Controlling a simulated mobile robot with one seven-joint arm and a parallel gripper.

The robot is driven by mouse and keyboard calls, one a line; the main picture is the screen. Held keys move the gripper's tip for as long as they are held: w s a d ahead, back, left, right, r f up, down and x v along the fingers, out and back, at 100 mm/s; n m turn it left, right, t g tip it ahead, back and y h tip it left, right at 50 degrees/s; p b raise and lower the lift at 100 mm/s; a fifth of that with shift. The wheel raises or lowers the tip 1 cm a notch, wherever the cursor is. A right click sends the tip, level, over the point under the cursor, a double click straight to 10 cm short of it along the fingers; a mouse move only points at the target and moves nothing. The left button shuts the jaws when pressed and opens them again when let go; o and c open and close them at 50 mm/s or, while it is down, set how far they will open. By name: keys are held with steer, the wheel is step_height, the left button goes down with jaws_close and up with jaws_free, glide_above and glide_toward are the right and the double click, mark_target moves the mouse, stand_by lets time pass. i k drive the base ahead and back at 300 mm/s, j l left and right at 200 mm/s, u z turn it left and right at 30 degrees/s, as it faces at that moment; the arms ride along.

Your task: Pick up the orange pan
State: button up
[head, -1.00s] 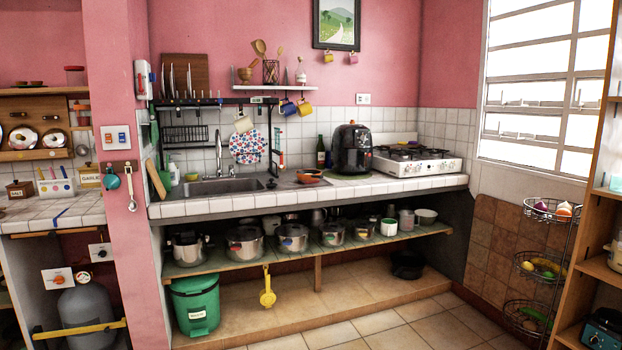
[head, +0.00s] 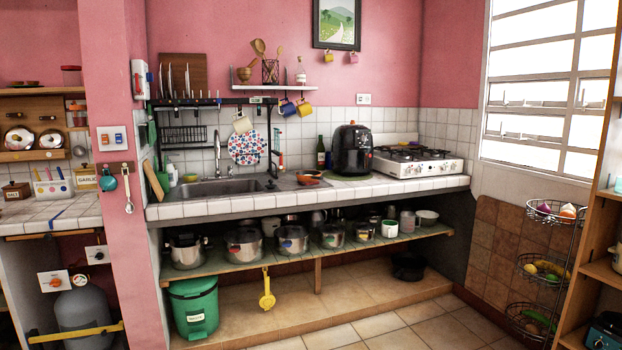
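A small, shallow orange dish (head: 308,181), which looks like the orange pan, sits on the white tiled counter (head: 400,190). It is just right of the sink and left of the black air fryer. It is small in the picture, so I cannot make out a handle. My gripper is not in the head view, so its distance from the pan does not show.
The sink (head: 230,188) and drying rack (head: 215,102) are left of the pan. The black air fryer (head: 351,150) and stove (head: 418,161) are to its right. Several pots fill the shelf (head: 228,261) below. A green bin (head: 194,308) stands beneath. Open tiled floor (head: 400,325) lies in front.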

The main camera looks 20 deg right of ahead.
mark_target(312, 177)
steer(key=i+l, duration=0.25)
steer(key=i, duration=0.25)
steer(key=i+l, duration=0.3)
steer(key=i, duration=0.15)
steer(key=i+l, duration=0.25)
steer(key=i, duration=0.25)
steer(key=i+l, duration=0.25)
steer(key=i, duration=0.2)
steer(key=i+l, duration=0.3)
steer(key=i, duration=0.2)
steer(key=i+l, duration=0.25)
steer(key=i, duration=0.25)
steer(key=i+l, duration=0.25)
steer(key=i, duration=0.2)
steer(key=l+z, duration=0.05)
